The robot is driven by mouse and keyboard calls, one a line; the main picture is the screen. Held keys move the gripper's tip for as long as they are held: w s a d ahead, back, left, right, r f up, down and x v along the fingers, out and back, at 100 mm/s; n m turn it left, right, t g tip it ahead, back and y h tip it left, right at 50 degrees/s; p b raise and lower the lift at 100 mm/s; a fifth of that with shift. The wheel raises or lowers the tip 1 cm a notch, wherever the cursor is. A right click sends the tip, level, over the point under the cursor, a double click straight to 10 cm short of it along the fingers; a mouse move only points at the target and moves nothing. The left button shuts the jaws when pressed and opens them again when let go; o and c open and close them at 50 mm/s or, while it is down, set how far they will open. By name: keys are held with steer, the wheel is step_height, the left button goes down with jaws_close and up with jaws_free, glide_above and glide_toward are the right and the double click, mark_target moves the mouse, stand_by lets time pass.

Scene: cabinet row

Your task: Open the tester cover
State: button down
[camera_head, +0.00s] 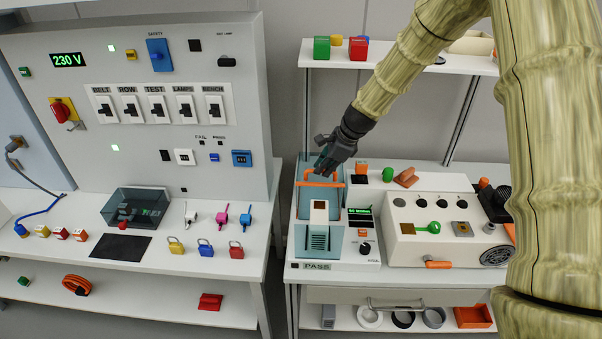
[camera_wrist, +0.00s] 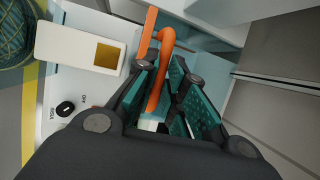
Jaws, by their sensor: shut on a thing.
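The tester (camera_head: 360,255) is a white unit on the right-hand bench, with a teal bay on its left side. An orange handle bar (camera_head: 320,184) crosses the rear part of that bay, and a teal see-through panel (camera_head: 303,165) shows behind it. My gripper (camera_head: 328,166) reaches down to the handle from above. In the wrist view the orange handle (camera_wrist: 152,40) runs between the teal finger pads of my gripper (camera_wrist: 172,95), which is shut on it. The fingers hide part of the handle. How far the cover is tilted is hard to tell.
A white box with knobs and a green lever (camera_head: 430,227) stands right of the tester. A shelf (camera_head: 400,58) with coloured blocks is above the bench. A switch panel (camera_head: 150,90) stands on the left, with padlocks (camera_head: 206,248) before it. A gap separates the benches.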

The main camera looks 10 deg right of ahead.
steer(key=shift+w+d, duration=0.15)
steer(key=shift+w, duration=0.1)
steer(key=c, duration=1.5)
jaws_free()
steer(key=v, duration=1.2)
steer(key=shift+f, duration=0.1)
